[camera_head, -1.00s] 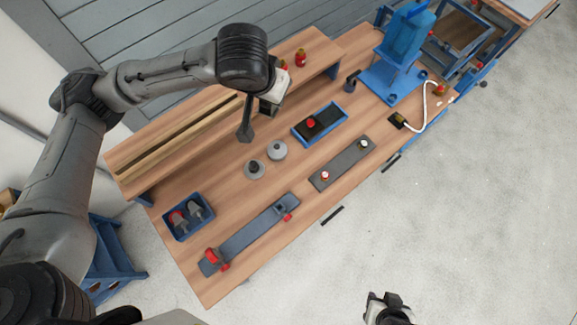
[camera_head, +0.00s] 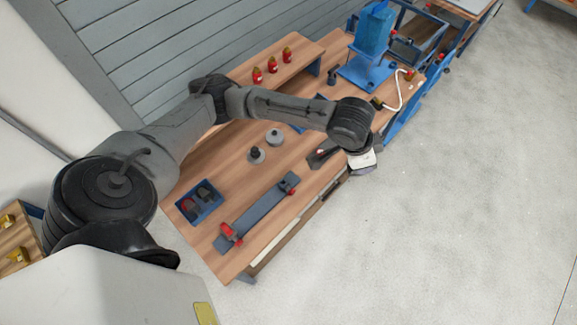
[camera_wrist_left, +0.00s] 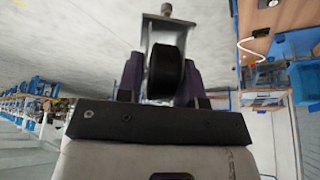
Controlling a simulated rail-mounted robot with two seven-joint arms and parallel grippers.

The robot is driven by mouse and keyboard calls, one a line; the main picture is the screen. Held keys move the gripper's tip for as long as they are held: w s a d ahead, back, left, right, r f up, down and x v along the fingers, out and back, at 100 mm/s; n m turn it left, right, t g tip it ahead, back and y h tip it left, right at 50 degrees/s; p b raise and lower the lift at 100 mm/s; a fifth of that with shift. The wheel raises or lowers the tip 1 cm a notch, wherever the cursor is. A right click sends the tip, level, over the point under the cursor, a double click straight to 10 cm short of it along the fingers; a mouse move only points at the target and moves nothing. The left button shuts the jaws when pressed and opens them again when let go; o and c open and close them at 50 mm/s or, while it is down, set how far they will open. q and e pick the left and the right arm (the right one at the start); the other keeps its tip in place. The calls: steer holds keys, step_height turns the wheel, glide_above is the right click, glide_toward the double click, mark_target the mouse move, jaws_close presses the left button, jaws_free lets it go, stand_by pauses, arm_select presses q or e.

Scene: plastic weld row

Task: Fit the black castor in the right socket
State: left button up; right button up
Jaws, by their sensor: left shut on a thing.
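The black castor (camera_wrist_left: 165,72) is in my left gripper (camera_wrist_left: 160,88), clamped between purple fingers in the left wrist view. Its pale fork and stem point away from the wrist. In the head view my left gripper (camera_head: 362,160) hangs at the bench's right front edge; its fingertips and the castor are hidden there. I cannot tell which fitting is the right socket. My right gripper is not in view.
A blue bin (camera_head: 198,204) with dark and red parts sits at the near left of the bench. Grey round pieces (camera_head: 275,138) stand mid-bench. Red bottles (camera_head: 272,64) stand on the rear shelf. A blue stand (camera_head: 365,72) is at the far end. Open floor lies right.

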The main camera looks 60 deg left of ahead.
arm_select(q)
steer(key=shift+s+a+f+m+g+h+b, duration=0.45)
steer(key=shift+s+a+f+m, duration=1.4)
steer(key=shift+a+f, duration=1.65)
steer(key=shift+s+a+f+m+g+h+b, duration=0.5)
steer(key=shift+s+a+f+m, duration=1.3)
steer(key=shift+f, duration=3.1)
steer(key=shift+s+a+f+m+g+h+b, duration=0.45)
steer(key=shift+s+a+f+m, duration=0.8)
steer(key=shift+s+a+f, duration=2.25)
steer(key=shift+w+d+f, duration=0.2)
steer(key=shift+w+f, duration=0.15)
steer(key=shift+w, duration=0.2)
steer(key=shift+w+d+f, duration=0.2)
steer(key=shift+w+f, duration=0.15)
steer(key=shift+w, duration=0.15)
steer(key=shift+p, duration=0.65)
steer(key=shift+f, duration=0.15)
steer(key=shift+f+b, duration=0.65)
steer(key=shift+f, duration=0.2)
